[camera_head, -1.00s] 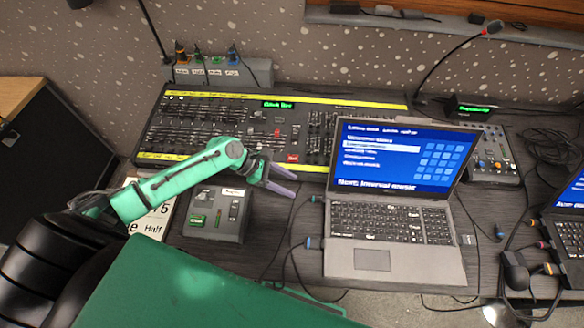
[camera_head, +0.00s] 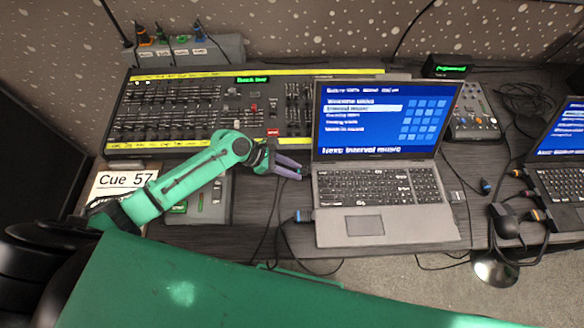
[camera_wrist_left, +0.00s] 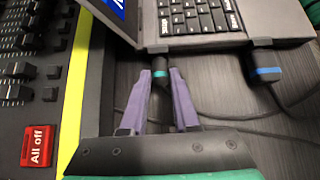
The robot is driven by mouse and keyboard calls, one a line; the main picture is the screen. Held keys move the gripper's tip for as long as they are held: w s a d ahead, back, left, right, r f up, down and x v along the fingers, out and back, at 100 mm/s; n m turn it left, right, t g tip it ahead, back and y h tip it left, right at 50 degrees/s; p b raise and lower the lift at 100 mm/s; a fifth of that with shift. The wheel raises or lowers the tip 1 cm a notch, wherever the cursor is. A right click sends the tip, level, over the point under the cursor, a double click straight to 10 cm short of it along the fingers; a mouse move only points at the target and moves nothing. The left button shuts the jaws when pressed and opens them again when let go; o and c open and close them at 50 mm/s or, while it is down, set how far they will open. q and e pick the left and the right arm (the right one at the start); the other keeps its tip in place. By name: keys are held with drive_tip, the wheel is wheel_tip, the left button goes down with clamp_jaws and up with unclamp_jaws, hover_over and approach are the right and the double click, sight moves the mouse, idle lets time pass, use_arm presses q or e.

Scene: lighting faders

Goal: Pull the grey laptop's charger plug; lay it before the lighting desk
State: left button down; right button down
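The grey laptop (camera_head: 338,229) stands open on the dark desk, to the right of the lighting desk (camera_head: 180,110). In the left wrist view a dark plug with a teal band (camera_wrist_left: 160,73) sits at the laptop's left edge. My left gripper (camera_head: 298,169) is at that edge, its purple fingertips (camera_wrist_left: 161,78) on either side of this plug. I cannot tell whether they touch it. A second plug, with a blue band (camera_wrist_left: 267,72), sits in the same edge, nearer the front (camera_head: 303,215). Which plug is the charger's is not readable. My right gripper is not in view.
A small control box (camera_head: 206,207) and a "Cue 57" card (camera_head: 122,182) lie before the lighting desk, partly behind my left arm. Loose cables run beside the laptop. A small mixer (camera_head: 472,118) and a second laptop (camera_head: 560,185) stand at the right.

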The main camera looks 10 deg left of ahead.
use_arm(q)
drive_tip(key=shift+a, duration=0.1)
drive_tip(key=shift+s+a+p, duration=0.3)
drive_tip(key=shift+a+p, duration=0.25)
drive_tip(key=shift+a, duration=0.4)
drive_tip(key=shift+s+a+p, duration=0.15)
drive_tip(key=shift+a+p, duration=0.05)
drive_tip(key=shift+a, duration=0.4)
drive_tip(key=shift+s+a+p, duration=0.15)
drive_tip(key=shift+a, duration=0.45)
